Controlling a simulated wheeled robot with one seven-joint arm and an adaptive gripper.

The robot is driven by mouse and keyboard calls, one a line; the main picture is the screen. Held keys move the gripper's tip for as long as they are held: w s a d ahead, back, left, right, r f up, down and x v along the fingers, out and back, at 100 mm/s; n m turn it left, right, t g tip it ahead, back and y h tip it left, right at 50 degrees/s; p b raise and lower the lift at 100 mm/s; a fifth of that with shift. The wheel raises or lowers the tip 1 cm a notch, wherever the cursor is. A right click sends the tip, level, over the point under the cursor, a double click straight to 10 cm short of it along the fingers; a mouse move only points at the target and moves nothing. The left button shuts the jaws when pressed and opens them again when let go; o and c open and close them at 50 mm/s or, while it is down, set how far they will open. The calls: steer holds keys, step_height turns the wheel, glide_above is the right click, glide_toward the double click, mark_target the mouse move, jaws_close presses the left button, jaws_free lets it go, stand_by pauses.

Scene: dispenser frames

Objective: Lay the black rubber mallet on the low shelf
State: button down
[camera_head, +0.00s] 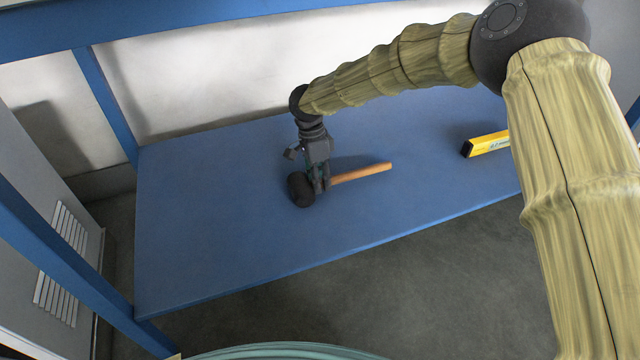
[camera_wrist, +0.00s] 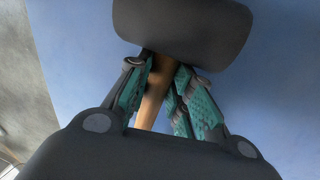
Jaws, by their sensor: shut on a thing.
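The mallet has a black rubber head (camera_head: 300,190) and an orange-brown wooden handle (camera_head: 362,173). My gripper (camera_head: 320,186) is shut on the handle close to the head, over the blue low shelf (camera_head: 210,235). The handle points right in the head view. In the wrist view the black head (camera_wrist: 183,30) lies across the top, and the handle (camera_wrist: 154,92) runs between my teal-padded fingers. The mallet is at or just above the shelf surface; I cannot tell whether it touches.
A yellow spirit level (camera_head: 487,143) lies on the shelf to the right, partly behind my arm. Blue posts (camera_head: 108,105) and an upper blue beam (camera_head: 150,28) frame the shelf. A grey vented cabinet (camera_head: 40,220) stands at left. The shelf's left part is clear.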

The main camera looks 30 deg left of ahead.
stand_by(0.3)
steer(key=c, duration=1.3)
jaws_free()
steer(key=shift+o, duration=0.2)
steer(key=p+v, duration=0.4)
steer(key=v, duration=0.3)
steer(key=shift+r, duration=0.35)
